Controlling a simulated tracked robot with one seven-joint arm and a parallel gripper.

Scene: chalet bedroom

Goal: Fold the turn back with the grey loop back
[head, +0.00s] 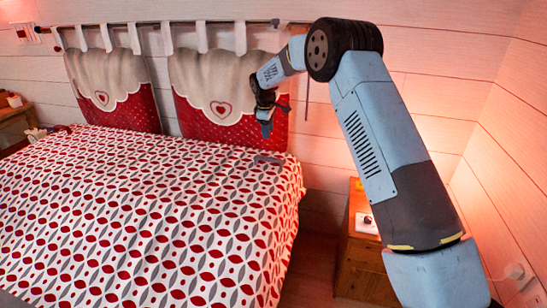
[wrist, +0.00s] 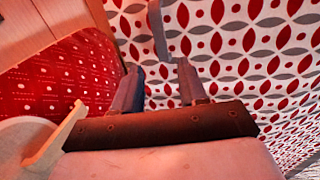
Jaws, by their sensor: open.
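The bed cover (head: 130,215), white with red and grey leaf shapes, lies spread over the bed; I cannot make out a separate turn back in it. A small grey piece, seemingly the grey loop (head: 268,159), lies on the cover near its upper right corner. In the wrist view the grey loop (wrist: 158,30) shows as a narrow strip beyond the fingertips, roughly in line with the gap between them. My gripper (head: 265,128) is open and empty above the cover, by the headboard cushion. Its two fingers stand apart in the wrist view (wrist: 157,72).
Two red and white headboard cushions (head: 222,105) hang from a rail behind the bed, the right one close behind my gripper. A wooden nightstand (head: 365,260) stands right of the bed, with a narrow floor gap between. Another wooden stand (head: 14,124) is at far left.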

